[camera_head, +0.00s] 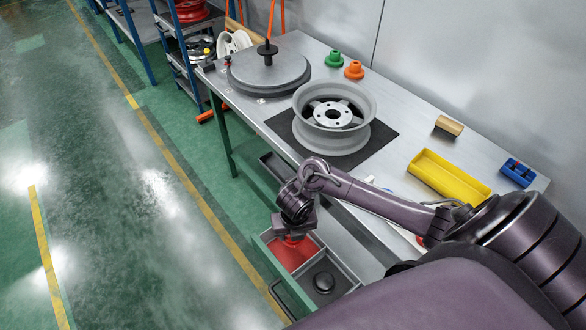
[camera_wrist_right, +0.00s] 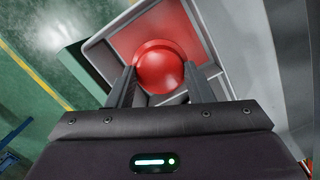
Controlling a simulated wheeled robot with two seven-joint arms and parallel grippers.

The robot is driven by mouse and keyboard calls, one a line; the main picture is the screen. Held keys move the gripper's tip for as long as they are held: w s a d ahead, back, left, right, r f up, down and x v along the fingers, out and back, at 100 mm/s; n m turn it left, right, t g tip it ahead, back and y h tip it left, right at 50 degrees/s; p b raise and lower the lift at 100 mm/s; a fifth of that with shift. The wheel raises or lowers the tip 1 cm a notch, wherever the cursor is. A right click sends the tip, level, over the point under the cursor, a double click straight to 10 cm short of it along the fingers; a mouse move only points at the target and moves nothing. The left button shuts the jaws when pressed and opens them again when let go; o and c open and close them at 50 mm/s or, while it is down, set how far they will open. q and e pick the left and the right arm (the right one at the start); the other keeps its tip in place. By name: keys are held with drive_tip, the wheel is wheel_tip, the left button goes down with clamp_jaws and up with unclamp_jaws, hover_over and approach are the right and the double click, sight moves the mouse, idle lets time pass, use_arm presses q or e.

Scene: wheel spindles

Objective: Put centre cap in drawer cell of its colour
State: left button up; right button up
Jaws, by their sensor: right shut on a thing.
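A red centre cap (camera_wrist_right: 162,66), round and domed, sits between the two fingers of my right gripper (camera_wrist_right: 161,84) in the wrist view. The right gripper is shut on it. In the head view this gripper (camera_head: 293,234) points down over the red-floored cell (camera_head: 288,257) of an open drawer (camera_head: 270,279). Whether the cap touches the cell floor I cannot tell. The neighbouring dark cell (camera_head: 345,278) holds a black cap (camera_head: 324,283). My left gripper is not in view.
The bench (camera_head: 398,150) carries a wheel rim (camera_head: 335,112) on a dark mat (camera_head: 372,142), a round grey turntable (camera_head: 268,74), a yellow tray (camera_head: 448,179), a blue block (camera_head: 517,172), and a green (camera_head: 334,58) and an orange (camera_head: 354,70) part. The floor left of the drawer is clear.

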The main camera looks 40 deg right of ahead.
drive_tip(key=shift+f+b, duration=0.65)
drive_tip(key=shift+f, duration=2.75)
drive_tip(key=shift+f, duration=0.15)
drive_tip(key=o, duration=1)
drive_tip(key=shift+c, duration=0.2)
drive_tip(key=r+p, duration=0.1)
drive_tip(key=r, duration=0.3)
drive_tip(key=r+p, duration=0.1)
drive_tip(key=r, duration=0.3)
drive_tip(key=s+r+p, duration=0.1)
drive_tip(key=r, duration=0.2)
drive_tip(key=shift+s+a+r, duration=0.1)
drive_tip(key=shift+a+r, duration=0.15)
drive_tip(key=shift+r, duration=0.4)
drive_tip(key=shift+s, duration=0.1)
